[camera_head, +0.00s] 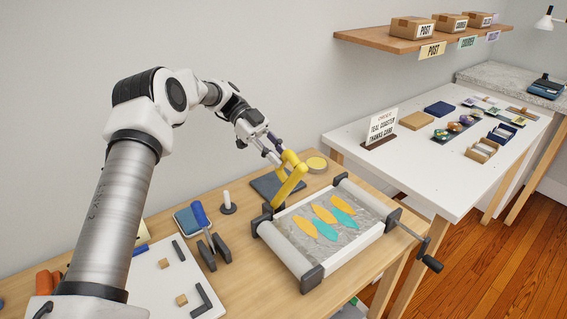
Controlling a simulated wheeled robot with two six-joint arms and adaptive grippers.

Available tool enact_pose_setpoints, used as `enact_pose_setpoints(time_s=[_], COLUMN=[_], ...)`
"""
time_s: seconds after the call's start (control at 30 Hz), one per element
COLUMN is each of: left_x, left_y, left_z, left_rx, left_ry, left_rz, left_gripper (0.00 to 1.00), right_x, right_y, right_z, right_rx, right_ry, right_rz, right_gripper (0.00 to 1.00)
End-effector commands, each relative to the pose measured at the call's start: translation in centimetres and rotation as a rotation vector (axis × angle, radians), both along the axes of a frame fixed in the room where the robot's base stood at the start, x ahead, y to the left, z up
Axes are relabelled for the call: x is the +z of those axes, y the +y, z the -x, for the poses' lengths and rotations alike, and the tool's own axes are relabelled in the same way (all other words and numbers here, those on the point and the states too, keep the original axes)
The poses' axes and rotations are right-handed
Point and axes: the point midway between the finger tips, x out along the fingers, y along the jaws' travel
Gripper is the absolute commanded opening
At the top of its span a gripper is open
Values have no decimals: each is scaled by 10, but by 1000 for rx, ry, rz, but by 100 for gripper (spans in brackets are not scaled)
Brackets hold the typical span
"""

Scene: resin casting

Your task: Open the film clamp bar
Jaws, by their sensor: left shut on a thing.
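The film clamp bar (289,188) is yellow and stands tilted up from the left back corner of a roller frame (267,231). My left gripper (280,154) reaches in from the upper left and is shut on the bar's upper end. The fingers partly hide the spot where they grip. The frame has a pale roller along its left side and another along its right side, with a grey speckled sheet (318,245) between them. Orange and teal leaf shapes (325,214) lie on the sheet. My right gripper is not in view.
A crank handle (432,263) sticks out at the frame's right. A blue-handled roller (201,216) stands to the left. A white table (440,190) with cards and small boxes stands at right.

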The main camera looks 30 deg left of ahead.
Motion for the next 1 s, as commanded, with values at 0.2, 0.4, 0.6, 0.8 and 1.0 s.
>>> enact_pose_setpoints(time_s=[0.2, 0.4, 0.6, 0.8, 1.0], left_x=[0, 0, 0, 0, 16], left_y=[3, 3, 3, 3, 2], left_z=[-1, -1, -1, -1, -1], left_rx=[0, 0, 0, 0, 0], left_ry=[8, 8, 7, 7, 4], left_rz=[16, 16, 15, 15, 15], left_gripper=[0, 0, 48, 48, 48], right_x=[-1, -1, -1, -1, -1], right_y=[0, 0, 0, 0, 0], right_z=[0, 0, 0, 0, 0], right_rx=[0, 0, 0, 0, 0], right_ry=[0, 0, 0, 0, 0], right_rz=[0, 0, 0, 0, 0], right_gripper=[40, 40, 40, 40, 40])
